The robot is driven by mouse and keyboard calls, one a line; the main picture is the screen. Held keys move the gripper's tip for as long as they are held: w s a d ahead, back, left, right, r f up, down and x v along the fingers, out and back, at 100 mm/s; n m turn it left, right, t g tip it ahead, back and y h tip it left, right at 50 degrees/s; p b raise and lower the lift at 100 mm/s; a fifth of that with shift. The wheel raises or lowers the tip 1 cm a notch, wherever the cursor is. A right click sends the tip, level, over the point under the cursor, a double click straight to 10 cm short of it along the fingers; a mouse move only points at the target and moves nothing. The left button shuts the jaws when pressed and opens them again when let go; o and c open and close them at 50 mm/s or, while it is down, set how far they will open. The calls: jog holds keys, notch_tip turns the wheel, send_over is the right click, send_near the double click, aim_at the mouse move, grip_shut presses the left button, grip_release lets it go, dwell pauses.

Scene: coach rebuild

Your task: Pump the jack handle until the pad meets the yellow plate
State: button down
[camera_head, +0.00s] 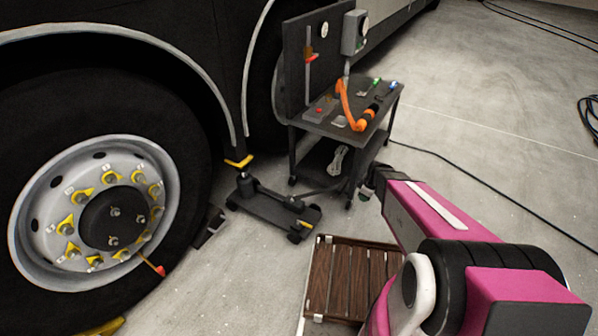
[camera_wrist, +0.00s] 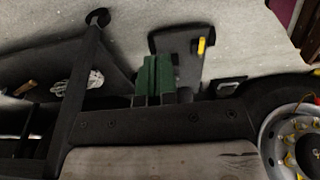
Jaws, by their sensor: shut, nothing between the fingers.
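The black floor jack (camera_head: 275,211) stands on the floor beside the large wheel. Its raised pad end (camera_head: 245,179) is just below the yellow plate (camera_head: 239,162); a small gap seems to show, but its size is hard to judge. The dark jack handle (camera_head: 322,191) runs low to the right, toward the cart. My gripper (camera_head: 371,184) is shut and empty near the handle's outer end; I cannot tell if they touch. In the wrist view my gripper's dark green fingers (camera_wrist: 153,78) are together, in front of the jack base (camera_wrist: 172,45) with its yellow part (camera_wrist: 201,46).
A black tool cart (camera_head: 345,125) with an orange strap (camera_head: 350,108) stands behind the handle. A slatted wooden crate (camera_head: 350,275) lies in front of the jack. The truck wheel (camera_head: 110,215) blocks the left. Cables cross the open floor at right.

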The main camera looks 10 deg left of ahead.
notch_tip(320, 180, up, 8)
jog(key=g+h, duration=0.1)
jog(key=h, duration=0.1)
send_over(345, 183)
jog(key=w+a+r+h, duration=0.1)
jog(key=w+a+r, duration=0.1)
jog(key=a+r, duration=0.6)
jog(key=shift+r+g+h, duration=0.3)
jog(key=shift+r+h, duration=0.05)
jog(key=shift+h, duration=0.05)
jog(key=shift+w, duration=0.1)
jog(key=f, duration=0.3)
jog(key=d+f, duration=0.1)
jog(key=f, duration=0.5)
jog(key=shift+s+d+f, duration=0.25)
jog(key=shift+s+d, duration=0.05)
jog(key=shift+d, duration=0.1)
jog(key=shift+s+d+f, duration=0.25)
jog(key=shift+d+f, duration=0.25)
jog(key=shift+d, duration=0.15)
jog(key=shift+s+d+f, duration=0.25)
jog(key=shift+d+f, duration=0.25)
jog(key=shift+d, duration=0.1)
jog(key=shift+s+d+f, duration=0.1)
jog(key=shift+d+f, duration=0.2)
jog(key=shift+d, duration=0.05)
